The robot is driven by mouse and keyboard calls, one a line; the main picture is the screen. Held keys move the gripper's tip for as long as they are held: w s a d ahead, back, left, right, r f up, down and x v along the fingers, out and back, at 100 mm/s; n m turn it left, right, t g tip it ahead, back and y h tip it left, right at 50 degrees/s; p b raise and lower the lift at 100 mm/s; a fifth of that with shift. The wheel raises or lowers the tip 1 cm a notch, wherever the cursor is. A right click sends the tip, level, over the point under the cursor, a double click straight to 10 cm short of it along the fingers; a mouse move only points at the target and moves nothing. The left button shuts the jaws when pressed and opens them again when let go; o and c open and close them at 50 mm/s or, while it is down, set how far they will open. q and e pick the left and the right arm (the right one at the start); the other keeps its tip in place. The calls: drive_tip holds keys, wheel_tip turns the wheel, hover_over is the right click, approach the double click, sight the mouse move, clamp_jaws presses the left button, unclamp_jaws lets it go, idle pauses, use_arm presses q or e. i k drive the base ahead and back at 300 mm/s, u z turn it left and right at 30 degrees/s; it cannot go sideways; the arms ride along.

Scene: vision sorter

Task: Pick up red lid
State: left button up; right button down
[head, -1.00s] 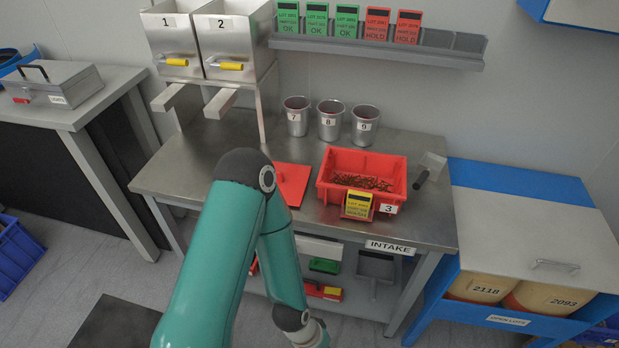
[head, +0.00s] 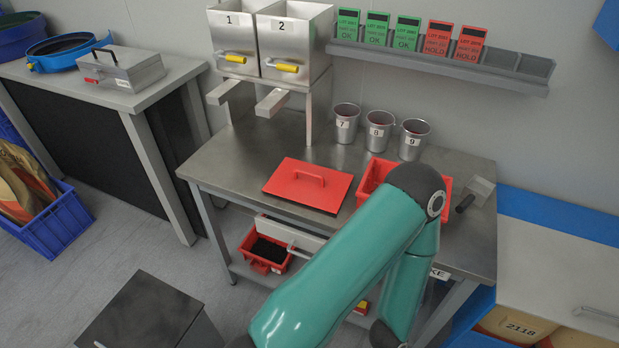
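The red lid (head: 300,190) lies flat on the steel table, a flat red plate with a raised handle on top. It sits left of the red bin (head: 369,180), apart from it, and is fully in view. A teal arm of mine rises from the bottom and bends over the front right of the table, covering much of the bin. Its gripper is out of view, below the bottom edge. No gripper of mine touches the lid. My other arm is not in view.
Steel cups (head: 379,130) numbered 7, 8 and 9 stand behind the bin. Hoppers (head: 268,45) marked 1 and 2 rise at the table's back left. A scoop (head: 475,193) lies right of the bin. The steel table (head: 226,160) is clear left of the lid.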

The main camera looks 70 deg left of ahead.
sight(316, 187)
drive_tip(key=u, duration=0.15)
drive_tip(key=k, duration=1.3)
drive_tip(key=u, duration=0.75)
drive_tip(key=i, duration=1)
